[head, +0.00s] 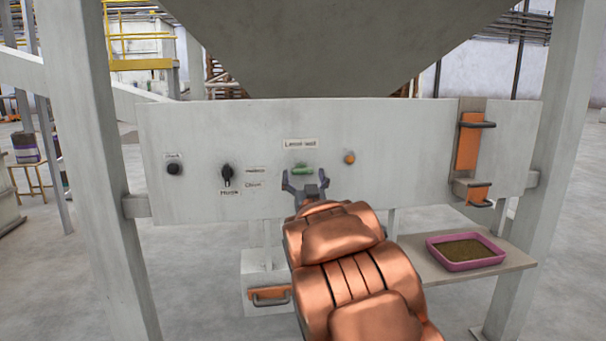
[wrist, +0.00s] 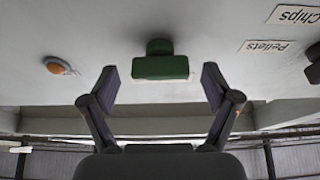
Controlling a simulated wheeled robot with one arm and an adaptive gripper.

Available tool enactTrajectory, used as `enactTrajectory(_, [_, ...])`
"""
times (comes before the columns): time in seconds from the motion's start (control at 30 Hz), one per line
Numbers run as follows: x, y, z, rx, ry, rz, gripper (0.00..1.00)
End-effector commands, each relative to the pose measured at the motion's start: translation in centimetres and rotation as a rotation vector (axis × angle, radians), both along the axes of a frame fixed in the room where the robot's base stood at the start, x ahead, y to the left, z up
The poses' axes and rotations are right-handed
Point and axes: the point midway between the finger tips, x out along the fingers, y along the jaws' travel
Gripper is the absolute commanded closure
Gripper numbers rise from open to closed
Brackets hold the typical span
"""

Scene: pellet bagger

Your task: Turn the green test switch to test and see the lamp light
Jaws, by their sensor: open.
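The green test switch (head: 303,170) sits on the grey panel (head: 400,140), under a label that looks like "Lamp test" (head: 300,144). Its handle lies roughly level across the panel. In the wrist view the green switch (wrist: 161,62) is seen upside down, ahead of my gripper and between its fingers. My gripper (head: 306,182) is open and empty, just below the switch in the head view; the fingers (wrist: 160,88) stand apart on either side of it without touching it. An amber lamp (head: 349,158) is right of the switch. It also shows in the wrist view (wrist: 58,66); I cannot tell whether it is lit.
A black selector (head: 227,175) with small labels and a black knob (head: 174,169) are on the panel's left. An orange gate with handles (head: 469,145) is at the right. A pink tray (head: 431,245) of pellets rests on a shelf (head: 428,272). An orange-fronted box (head: 254,291) hangs below.

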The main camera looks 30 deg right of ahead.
Motion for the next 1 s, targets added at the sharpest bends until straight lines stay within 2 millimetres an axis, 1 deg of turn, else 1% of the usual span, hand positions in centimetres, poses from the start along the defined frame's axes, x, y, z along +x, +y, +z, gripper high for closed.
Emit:
enactTrajectory(0.1, [1.0,-0.4,0.5,-0.001,-0.002,0.0,0.12])
enactTrajectory(0.2, [1.4,-0.6,0.7,-0.001,-0.003,0.0,0.12])
enactTrajectory(0.53, [1.7,-0.7,0.8,0.0,-0.001,0.0,0.12])
enactTrajectory(1.0, [1.7,-0.7,0.8,0.0,-0.001,0.0,0.61])
